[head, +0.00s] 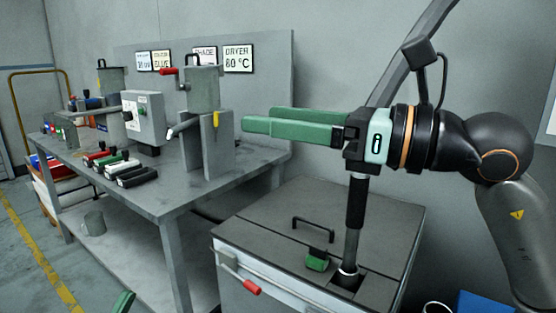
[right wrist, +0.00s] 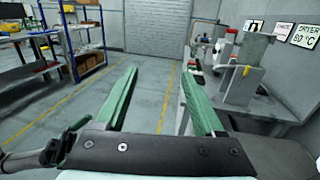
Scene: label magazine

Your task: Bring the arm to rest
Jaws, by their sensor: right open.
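My right arm reaches in from the right in the head view. Its right gripper (head: 244,124) is held level above the grey cabinet, with its green fingers pointing left toward the workbench. In the right wrist view the right gripper (right wrist: 158,72) has its fingers well apart, with only floor between them. It holds nothing. Of my left gripper, only a green fingertip (head: 123,302) shows at the bottom left of the head view. The rest is out of frame, so its opening cannot be seen.
A grey cabinet (head: 255,229) with handles and a dark post (head: 354,215) stands below the right gripper. Open floor (right wrist: 148,105) lies ahead; a blue shelf (right wrist: 85,35) stands beyond.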

